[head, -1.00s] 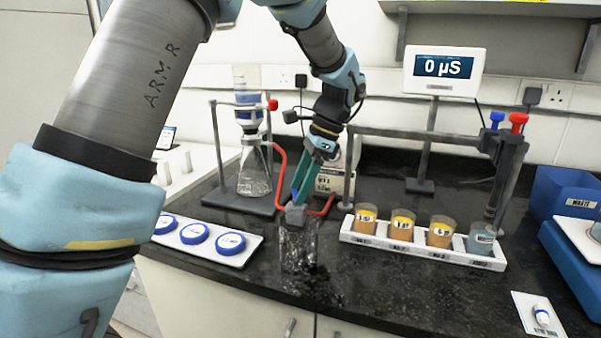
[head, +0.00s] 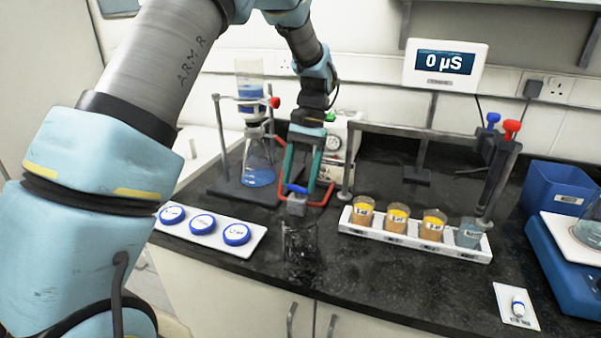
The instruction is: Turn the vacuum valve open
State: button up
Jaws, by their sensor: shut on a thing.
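The vacuum valve is a grey block (head: 297,207) with a blue handle (head: 295,188) lying crosswise on top. A red hose (head: 325,196) meets it at the bench top. My gripper (head: 298,186) points down over the valve, its two green fingers to the left and right, shut on the blue handle. The fingertips partly hide the handle ends. Behind and to the left, a filter flask (head: 258,168) with blue liquid at its bottom stands under a funnel (head: 250,88) that also shows blue. A pump box with a round gauge (head: 336,142) stands behind my gripper, partly hidden.
A white tray with blue-lidded dishes (head: 203,224) lies to the left. A blue balance (head: 565,265) is at far right.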

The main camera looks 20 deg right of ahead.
jog(key=shift+w+n+h, duration=0.1)
jog(key=shift+n+h, duration=0.2)
jog(key=shift+n, duration=0.5)
jog(key=o, duration=1.4)
jog(key=v, duration=0.3)
jog(key=b+v, duration=0.1)
jog(key=v, duration=0.3)
jog(key=b+v, duration=0.1)
jog(key=v, duration=0.2)
jog(key=shift+w+r, duration=0.3)
jog(key=shift+w, duration=0.05)
